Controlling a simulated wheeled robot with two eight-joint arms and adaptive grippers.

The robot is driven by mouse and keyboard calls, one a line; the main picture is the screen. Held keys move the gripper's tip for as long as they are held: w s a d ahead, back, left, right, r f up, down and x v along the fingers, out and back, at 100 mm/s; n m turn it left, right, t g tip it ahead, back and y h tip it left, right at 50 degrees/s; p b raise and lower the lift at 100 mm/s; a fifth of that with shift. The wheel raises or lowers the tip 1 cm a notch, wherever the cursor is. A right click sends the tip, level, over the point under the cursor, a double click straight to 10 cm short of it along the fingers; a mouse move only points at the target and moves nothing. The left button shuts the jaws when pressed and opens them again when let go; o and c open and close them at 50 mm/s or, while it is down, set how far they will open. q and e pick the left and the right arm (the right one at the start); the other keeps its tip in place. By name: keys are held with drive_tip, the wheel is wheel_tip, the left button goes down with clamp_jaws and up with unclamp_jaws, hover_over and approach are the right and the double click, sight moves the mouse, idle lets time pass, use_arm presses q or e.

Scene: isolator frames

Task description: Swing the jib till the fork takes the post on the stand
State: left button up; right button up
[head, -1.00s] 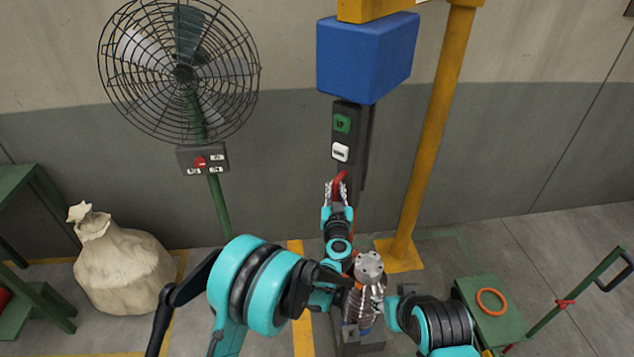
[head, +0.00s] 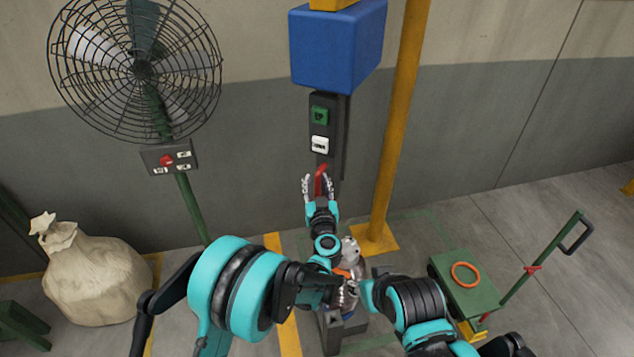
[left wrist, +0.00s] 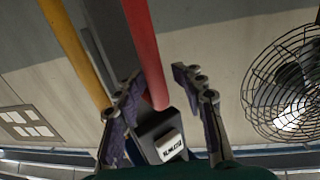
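The jib shows as a yellow column (head: 400,130) with a blue box (head: 338,45) near it and a dark pendant (head: 326,125) with green and white buttons below the box. A red bar (head: 321,180) is at the pendant's lower end. My left gripper (head: 320,186) has its fingers spread on either side of this bar; the left wrist view shows the red bar (left wrist: 148,50) between the open fingers (left wrist: 160,95). A silver ribbed piece (head: 351,250) rises over a grey stand (head: 345,333), partly hidden by my arms. My right gripper (head: 362,290) is beside it, its fingers hidden. I cannot make out the fork.
A caged fan (head: 140,70) stands at the left, above a tan sack (head: 95,280). At the right is a green cart (head: 470,295) with an orange ring (head: 465,274) on it.

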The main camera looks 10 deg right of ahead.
use_arm(q)
drive_tip(key=shift+d, duration=0.15)
drive_tip(key=shift+s, duration=0.4)
drive_tip(key=s, duration=0.6)
drive_tip(key=shift+s+a, duration=0.35)
drive_tip(key=s+a+r+m+g+h, duration=0.1)
drive_tip(key=s+a+r+m+h, duration=0.15)
drive_tip(key=r, duration=0.45)
drive_tip(key=s+a+r+m+g+h, duration=0.1)
drive_tip(key=a+r+m+h, duration=0.1)
drive_tip(key=a+r+h, duration=0.35)
drive_tip(key=s+a+f+n+g+y, duration=0.2)
drive_tip(key=s+a+f+g+y, duration=0.2)
drive_tip(key=s+a, duration=0.7)
drive_tip(key=s+a+f+n+g+y, duration=0.3)
drive_tip(key=s+a+f+g+y, duration=0.2)
drive_tip(key=s+a+f, duration=0.3)
drive_tip(key=s+a, duration=0.3)
drive_tip(key=s, duration=0.1)
drive_tip(key=shift+s, duration=0.4)
